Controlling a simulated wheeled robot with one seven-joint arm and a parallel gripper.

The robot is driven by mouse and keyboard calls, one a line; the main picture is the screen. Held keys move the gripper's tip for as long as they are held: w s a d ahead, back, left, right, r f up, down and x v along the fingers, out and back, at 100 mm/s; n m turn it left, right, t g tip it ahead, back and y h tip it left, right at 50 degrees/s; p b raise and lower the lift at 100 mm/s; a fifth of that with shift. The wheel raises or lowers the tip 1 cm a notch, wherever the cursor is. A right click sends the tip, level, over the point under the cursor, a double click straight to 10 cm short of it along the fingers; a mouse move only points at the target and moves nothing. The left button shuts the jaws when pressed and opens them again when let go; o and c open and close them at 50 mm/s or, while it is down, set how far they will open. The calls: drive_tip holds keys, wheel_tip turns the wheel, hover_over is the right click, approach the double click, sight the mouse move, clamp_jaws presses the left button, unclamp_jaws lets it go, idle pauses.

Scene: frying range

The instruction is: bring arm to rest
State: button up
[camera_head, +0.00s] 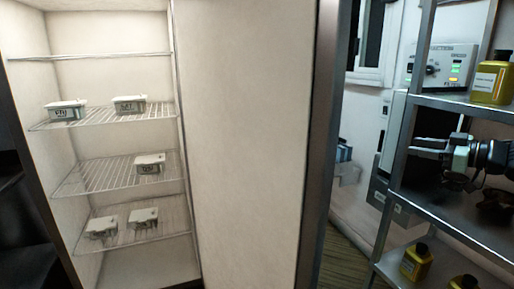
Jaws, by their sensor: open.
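My gripper (430,148) shows at the right of the head view, at the end of my arm, which comes in from the right edge. It points left, in front of the metal rack as seen here. Its jaws are open, and I see nothing held between them. The fingertips are small and dark, so their exact gap to the rack cannot be told.
Metal rack (449,108) at the right holds yellow bottles, one (491,78) high and one (416,262) low. An open white cabinet (88,26) at the left has wire shelves with several white boxes. A pale panel (250,140) fills the middle. A control unit (442,67) stands behind the rack.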

drive_tip(key=s+a+f+m+g+h, duration=0.1)
drive_tip(key=s+a+f+m+h, duration=0.1)
drive_tip(key=a+f+m+h, duration=0.6)
drive_tip(key=s+a+f+m+g+h, duration=0.1)
drive_tip(key=s+a+f+g, duration=0.15)
drive_tip(key=s, duration=0.45)
drive_tip(key=s+a+f+g+h, duration=0.15)
drive_tip(key=s+g, duration=0.25)
drive_tip(key=s, duration=0.4)
drive_tip(key=s+a+f+m+g, duration=0.1)
drive_tip(key=s+a+f+g, duration=0.15)
drive_tip(key=s, duration=0.45)
drive_tip(key=s+a+r+n+g, duration=0.1)
drive_tip(key=s+a+n, duration=0.2)
drive_tip(key=s+a, duration=0.3)
drive_tip(key=s+a+r+n+g, duration=0.1)
drive_tip(key=s+a+n, duration=0.3)
drive_tip(key=a, duration=0.7)
drive_tip(key=shift+s+a+r+n+g, duration=0.3)
drive_tip(key=shift+s+a+r+g, duration=0.15)
drive_tip(key=shift+s, duration=0.8)
